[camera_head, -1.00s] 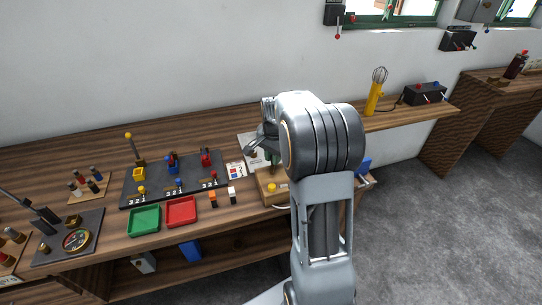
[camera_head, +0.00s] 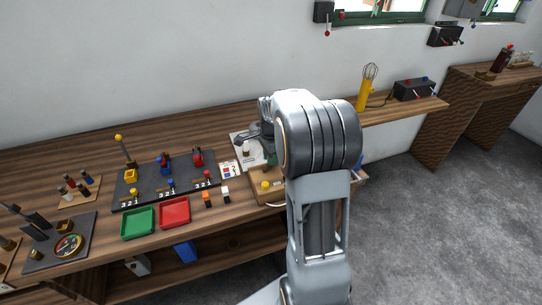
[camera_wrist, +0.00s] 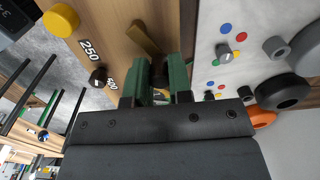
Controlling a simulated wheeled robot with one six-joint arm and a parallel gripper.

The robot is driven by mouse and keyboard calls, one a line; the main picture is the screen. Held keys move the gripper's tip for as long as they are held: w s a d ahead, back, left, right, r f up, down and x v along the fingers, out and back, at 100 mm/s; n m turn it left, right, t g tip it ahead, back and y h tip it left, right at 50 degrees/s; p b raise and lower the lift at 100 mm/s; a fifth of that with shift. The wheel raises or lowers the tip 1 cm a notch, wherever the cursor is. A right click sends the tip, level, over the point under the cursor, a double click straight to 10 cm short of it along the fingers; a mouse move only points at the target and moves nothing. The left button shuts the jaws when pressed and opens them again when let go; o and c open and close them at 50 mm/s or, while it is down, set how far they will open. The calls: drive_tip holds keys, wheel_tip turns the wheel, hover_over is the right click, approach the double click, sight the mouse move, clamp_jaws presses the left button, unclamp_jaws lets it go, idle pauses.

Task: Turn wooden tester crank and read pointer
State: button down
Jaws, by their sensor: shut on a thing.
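The wooden tester (camera_head: 268,197), with a yellow button on top, stands at the bench's right end, partly hidden by my arm. In the wrist view its wooden face (camera_wrist: 112,28) carries the yellow button (camera_wrist: 61,20), a dark knob (camera_wrist: 97,77) and the marks 250 and 500. A brass-coloured bar (camera_wrist: 143,38) runs toward my gripper (camera_wrist: 163,72). The green fingers are shut on a dark piece, apparently the crank handle, mostly hidden between them. I cannot make out a pointer reading.
A white panel (camera_wrist: 215,50) with coloured dots and knobs lies close beside the fingers. Green (camera_head: 138,222) and red (camera_head: 174,212) trays and a dark switch board (camera_head: 128,197) stand to the left. A yellow whisk-like tool (camera_head: 364,95) stands behind.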

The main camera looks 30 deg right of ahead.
idle(0.4)
drive_tip(key=c, duration=1)
unclamp_jaws()
drive_tip(key=shift+c, duration=0.2)
wheel_tip(320, 180, up, 14)
drive_tip(key=shift+s+f, duration=0.1)
